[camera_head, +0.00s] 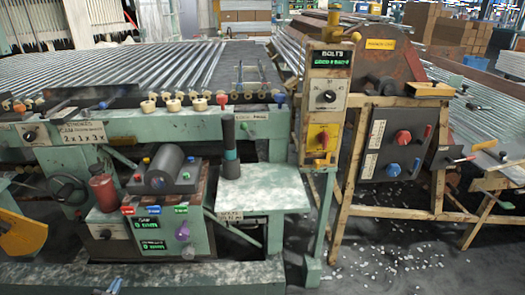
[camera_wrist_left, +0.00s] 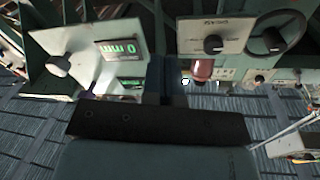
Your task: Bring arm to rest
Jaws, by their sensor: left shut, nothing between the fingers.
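My left gripper (camera_head: 112,287) shows only as a small tip at the bottom edge of the head view, in front of the green machine's base. In the left wrist view the dark body and fingers of my left gripper (camera_wrist_left: 166,80) fill the middle. The fingers are together, with nothing held between them. The green machine (camera_head: 265,190) stands beyond the gripper, apart from it in the head view. My right gripper is in neither view.
The machine carries a red bottle (camera_head: 103,190), a dark roller (camera_head: 170,170) and an upright dark cylinder (camera_head: 229,145). A yellow-framed control stand (camera_head: 325,100) is at its right. White bits litter the floor (camera_head: 395,250) at the right. Metal tubes (camera_head: 130,70) lie behind.

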